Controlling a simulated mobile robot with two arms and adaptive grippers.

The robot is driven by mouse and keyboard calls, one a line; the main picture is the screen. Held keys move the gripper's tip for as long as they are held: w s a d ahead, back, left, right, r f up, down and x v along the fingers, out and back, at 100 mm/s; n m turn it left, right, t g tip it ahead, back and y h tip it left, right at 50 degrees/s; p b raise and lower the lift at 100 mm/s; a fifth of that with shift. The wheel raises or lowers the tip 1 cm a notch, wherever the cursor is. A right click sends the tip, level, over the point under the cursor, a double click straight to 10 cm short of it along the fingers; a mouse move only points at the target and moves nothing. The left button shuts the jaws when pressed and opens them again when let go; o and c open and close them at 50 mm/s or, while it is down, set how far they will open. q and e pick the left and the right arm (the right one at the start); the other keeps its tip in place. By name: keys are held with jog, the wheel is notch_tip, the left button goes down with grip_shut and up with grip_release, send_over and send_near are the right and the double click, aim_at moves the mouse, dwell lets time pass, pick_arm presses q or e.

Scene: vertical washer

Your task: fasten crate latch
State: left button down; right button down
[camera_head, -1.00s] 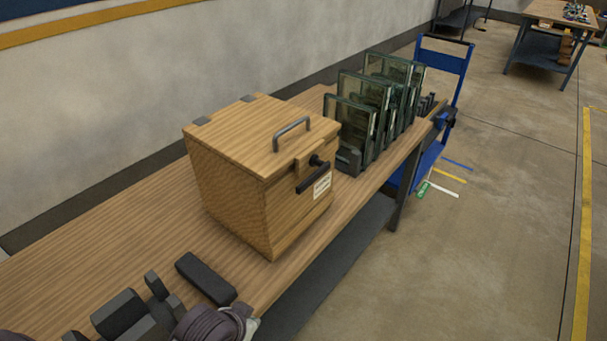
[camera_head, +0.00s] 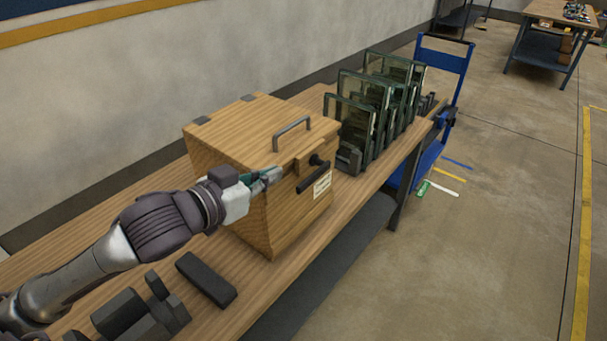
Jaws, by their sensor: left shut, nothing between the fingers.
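A wooden crate (camera_head: 240,195) stands on the workbench with its lid (camera_head: 250,130) down and a grey handle (camera_head: 292,131) on top. The latch (camera_head: 316,160), a wooden block with a dark knob, sits at the lid's front edge. Below it are a dark bar handle (camera_head: 312,178) and a white label (camera_head: 322,186). My left gripper (camera_head: 277,173) is shut and empty, at the crate's left side close to the front corner, left of the latch. I cannot tell whether it touches the crate. My right gripper is not in view.
Glass panels in a rack (camera_head: 370,110) stand just behind the crate. Dark blocks (camera_head: 206,278) lie on the bench (camera_head: 275,290) at the front. A blue cart (camera_head: 443,75) stands at the bench's far end. The floor to the right is open.

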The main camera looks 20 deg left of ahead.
pick_arm(q)
jog(key=p, duration=0.4)
send_over(304, 182)
notch_tip(304, 182, down, 2)
notch_tip(304, 182, down, 3)
jog(key=shift+s+f, duration=0.2)
jog(key=shift+f, duration=0.45)
jog(key=shift+w, duration=0.1)
jog(key=shift+f, duration=0.1)
